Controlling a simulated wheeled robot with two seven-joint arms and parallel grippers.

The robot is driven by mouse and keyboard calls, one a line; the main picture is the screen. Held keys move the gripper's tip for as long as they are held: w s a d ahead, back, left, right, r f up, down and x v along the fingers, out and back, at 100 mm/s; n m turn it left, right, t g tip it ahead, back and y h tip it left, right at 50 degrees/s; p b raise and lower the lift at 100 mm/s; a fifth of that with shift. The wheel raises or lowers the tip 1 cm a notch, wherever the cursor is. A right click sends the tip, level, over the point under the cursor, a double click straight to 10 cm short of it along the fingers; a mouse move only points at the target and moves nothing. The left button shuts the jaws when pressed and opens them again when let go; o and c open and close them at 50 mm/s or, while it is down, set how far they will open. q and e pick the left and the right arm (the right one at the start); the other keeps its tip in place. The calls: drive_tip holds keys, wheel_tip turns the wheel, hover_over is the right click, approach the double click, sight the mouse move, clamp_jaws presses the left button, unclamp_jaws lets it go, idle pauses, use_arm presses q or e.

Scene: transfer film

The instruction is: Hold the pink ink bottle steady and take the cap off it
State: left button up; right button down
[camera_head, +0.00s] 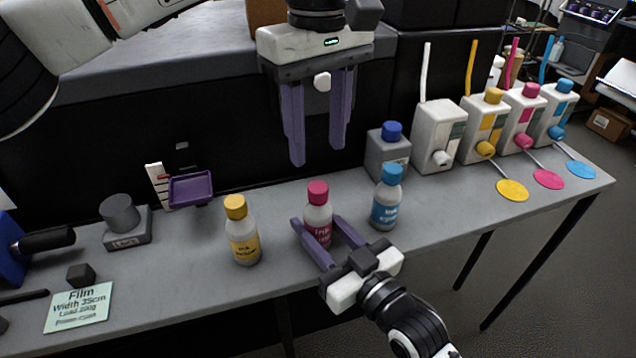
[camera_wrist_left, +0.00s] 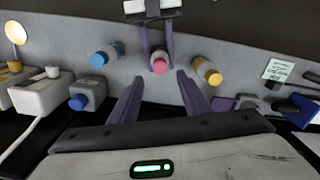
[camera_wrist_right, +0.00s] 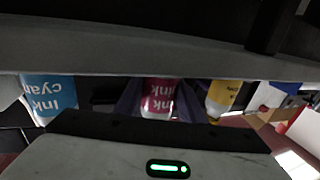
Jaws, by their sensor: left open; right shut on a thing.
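The pink ink bottle (camera_head: 318,211) stands upright on the table, with its pink cap (camera_head: 317,191) on top. My right gripper (camera_head: 319,238) is shut on the bottle's body from the front right, one finger on each side. The bottle's label shows between those fingers in the right wrist view (camera_wrist_right: 158,97). My left gripper (camera_head: 320,160) is open and empty, pointing down above and behind the bottle, its fingertips apart from the cap. In the left wrist view the pink cap (camera_wrist_left: 159,67) lies ahead, between the two spread fingers.
A yellow ink bottle (camera_head: 242,230) stands to the left and a cyan ink bottle (camera_head: 387,198) to the right. A grey container with a blue cap (camera_head: 388,150) stands behind the cyan bottle. Several white ink tanks (camera_head: 438,137) line the right. A purple tray (camera_head: 190,188) is behind left.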

sight(318, 186)
use_arm(q)
drive_tip(key=m, duration=0.5)
drive_tip(key=shift+m, duration=0.3)
drive_tip(key=m, duration=0.6)
drive_tip(key=shift+f+m, duration=0.4)
drive_tip(key=shift+f, duration=0.2)
wheel_tip(318, 186, down, 7)
drive_tip(key=shift+r, duration=0.1)
clamp_jaws()
